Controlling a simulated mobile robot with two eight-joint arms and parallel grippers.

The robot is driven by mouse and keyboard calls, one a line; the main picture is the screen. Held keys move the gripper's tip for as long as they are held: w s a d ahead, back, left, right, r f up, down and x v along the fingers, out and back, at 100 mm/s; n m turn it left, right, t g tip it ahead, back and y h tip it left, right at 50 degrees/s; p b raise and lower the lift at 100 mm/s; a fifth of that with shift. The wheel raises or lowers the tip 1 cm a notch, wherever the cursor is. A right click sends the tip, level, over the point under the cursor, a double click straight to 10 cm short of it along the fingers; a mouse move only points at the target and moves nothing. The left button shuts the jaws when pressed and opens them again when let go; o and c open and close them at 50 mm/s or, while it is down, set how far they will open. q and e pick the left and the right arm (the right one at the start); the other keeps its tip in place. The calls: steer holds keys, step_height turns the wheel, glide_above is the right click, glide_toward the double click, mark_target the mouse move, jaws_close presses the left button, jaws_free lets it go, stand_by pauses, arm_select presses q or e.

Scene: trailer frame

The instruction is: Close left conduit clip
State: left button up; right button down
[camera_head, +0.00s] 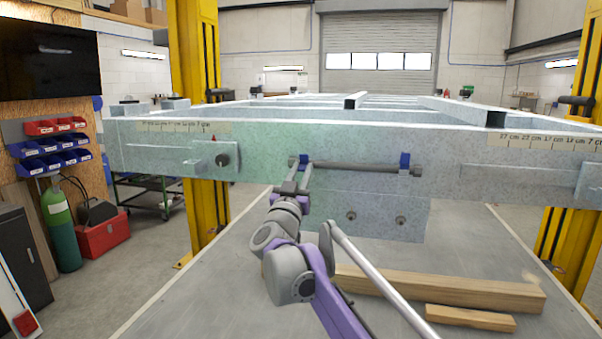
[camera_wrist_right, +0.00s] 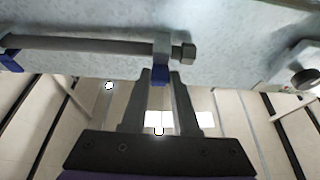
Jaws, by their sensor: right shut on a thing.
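The left conduit clip (camera_head: 303,159) is a small clip with a blue tab at the left end of a grey conduit (camera_head: 355,166) on the front face of the galvanized beam. My right gripper (camera_head: 293,185) reaches it from below in the head view. In the right wrist view the fingers (camera_wrist_right: 160,82) are shut on the clip's blue tab (camera_wrist_right: 160,74), and the clip's grey part lies across the conduit (camera_wrist_right: 90,43). The clip's exact closure is partly hidden by the fingers. The right conduit clip (camera_head: 405,160) has its blue tab upright above the conduit. My left gripper is not in view.
The trailer frame's front beam (camera_head: 265,150) spans the view, with a bolted plate (camera_head: 360,218) below the conduit. Timber pieces (camera_head: 440,290) lie on the grey table (camera_head: 200,305). Yellow lift posts (camera_head: 194,60) stand behind. The table's left part is clear.

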steer(key=r+g, duration=0.1)
steer(key=g+y, duration=0.1)
steer(key=g, duration=0.1)
steer(key=shift+r+p, duration=0.35)
steer(key=shift+r+g+y, duration=0.25)
steer(key=shift+g+y, duration=0.05)
steer(key=shift+g, duration=0.5)
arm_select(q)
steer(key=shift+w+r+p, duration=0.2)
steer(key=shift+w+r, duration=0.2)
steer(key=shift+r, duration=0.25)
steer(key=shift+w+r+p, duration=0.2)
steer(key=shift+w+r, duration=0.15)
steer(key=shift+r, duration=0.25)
arm_select(e)
steer(key=shift+g, duration=0.4)
steer(key=c, duration=0.7)
jaws_free()
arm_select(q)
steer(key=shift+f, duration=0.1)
